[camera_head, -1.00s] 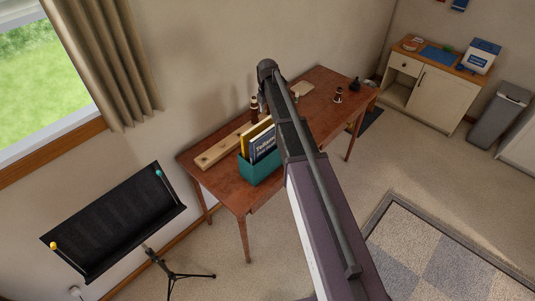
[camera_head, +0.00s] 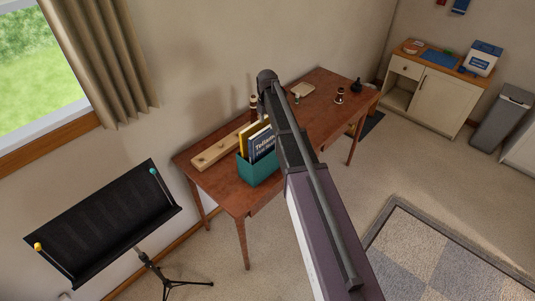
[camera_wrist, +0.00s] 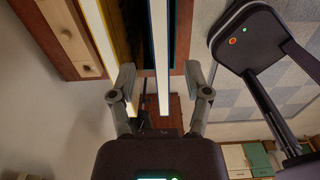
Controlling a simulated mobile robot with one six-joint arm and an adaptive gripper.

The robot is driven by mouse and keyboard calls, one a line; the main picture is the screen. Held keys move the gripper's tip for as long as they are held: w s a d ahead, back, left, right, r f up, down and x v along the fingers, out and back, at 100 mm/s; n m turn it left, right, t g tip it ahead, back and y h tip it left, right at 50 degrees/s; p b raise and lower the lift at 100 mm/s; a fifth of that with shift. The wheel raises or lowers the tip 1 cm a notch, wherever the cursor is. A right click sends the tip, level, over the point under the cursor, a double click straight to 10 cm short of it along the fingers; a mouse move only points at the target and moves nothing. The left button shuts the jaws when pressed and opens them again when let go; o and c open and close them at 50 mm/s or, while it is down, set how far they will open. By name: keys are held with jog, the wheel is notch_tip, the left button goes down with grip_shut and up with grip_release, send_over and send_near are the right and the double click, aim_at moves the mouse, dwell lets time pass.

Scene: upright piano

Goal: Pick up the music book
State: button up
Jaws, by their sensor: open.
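A dark blue book (camera_head: 262,144) with white lettering stands upright in a teal box (camera_head: 260,174) on the wooden table, with a yellow book (camera_head: 244,137) beside it on the left. My gripper (camera_wrist: 160,77) is open in the wrist view. A pale book edge (camera_wrist: 160,50) with dark blue along its side shows between the two fingers, with a gap on both sides. I cannot tell how deep the fingers reach. In the head view my arm hides the gripper and the books' right side.
A brown bottle (camera_head: 254,106) stands close to my arm. A black music stand (camera_head: 105,215) is at the left. The table's right part holds a few small items.

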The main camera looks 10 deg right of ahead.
aim_at(267, 127)
jog(key=shift+f, duration=0.2)
dwell(0.3)
jog(key=shift+s+a+f+b, duration=0.1)
jog(key=shift+f+b, duration=2.35)
jog(key=shift+b, duration=0.15)
grip_shut()
